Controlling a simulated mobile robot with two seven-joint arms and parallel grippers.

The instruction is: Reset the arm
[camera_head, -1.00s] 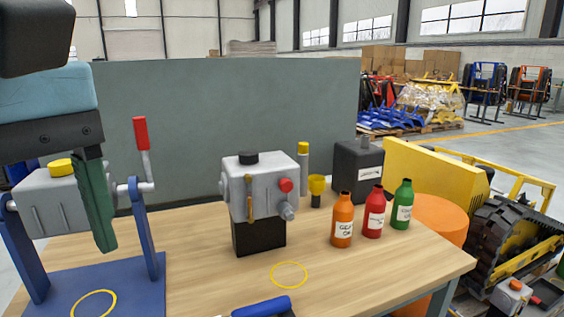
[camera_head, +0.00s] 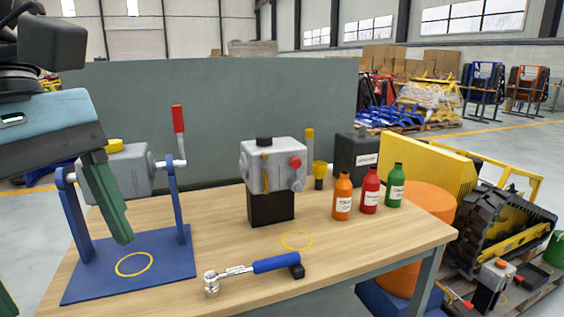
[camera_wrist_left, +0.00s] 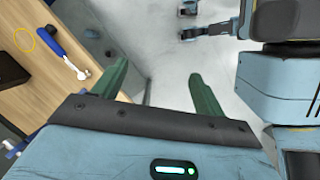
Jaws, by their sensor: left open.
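My left gripper (camera_wrist_left: 157,70) is open and empty, its two green fingers apart. In the left wrist view the fingers point over the grey floor, beside the table edge. In the head view my left arm (camera_head: 45,130) comes in from the left. One finger (camera_head: 108,200) shows in front of the blue stand (camera_head: 82,285) and hides part of the grey unit mounted there. The other finger barely shows at the bottom left corner. My right gripper cannot be made out in either view.
The wooden table (camera_head: 345,265) holds a blue-handled ratchet (camera_head: 276,263) near its front edge, a grey pump unit (camera_head: 273,170) on a black block, and orange, red and green bottles (camera_head: 343,197). A grey panel (camera_head: 220,100) stands behind. A tracked carrier (camera_head: 500,220) is at the right.

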